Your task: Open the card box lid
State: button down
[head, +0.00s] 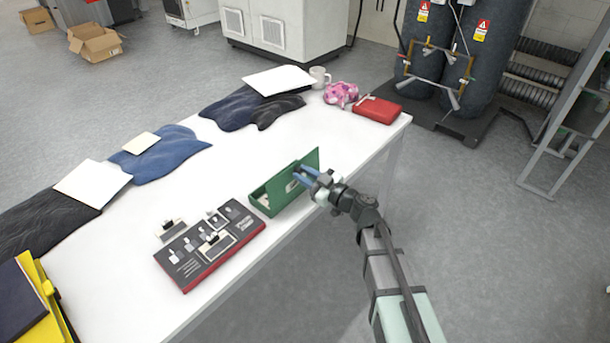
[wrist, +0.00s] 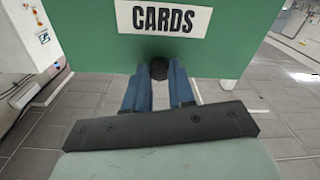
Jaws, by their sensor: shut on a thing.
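The green card box (head: 262,206) stands near the table's right edge. Its lid (head: 312,159) is raised steeply, and a pale interior shows beside it. In the wrist view the lid (wrist: 225,45) fills the top, with a white "CARDS" label (wrist: 162,18). My gripper (head: 304,173) is at the outer face of the lid, on the table-edge side. In the wrist view its blue fingers (wrist: 158,85) are shut on a round black knob (wrist: 158,68) just below the label. The hinge and most of the box inside are hidden.
A dark display board (head: 210,243) with small items lies beside the box. A red case (head: 377,109), a pink patterned item (head: 341,94) and a mug (head: 320,77) are at the far end. Folded dark cloths line the left side. The white table (head: 245,150) is clear between.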

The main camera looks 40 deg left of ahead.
jog(key=c, duration=1.3)
grip_release()
jog(key=shift+f, duration=0.35)
jog(key=o, duration=0.4)
jog(key=shift+r, duration=0.15)
jog(key=shift+c, duration=0.2)
jog(key=d, duration=1.3)
jog(key=shift+w+d, duration=0.25)
jog(key=shift+d, duration=0.15)
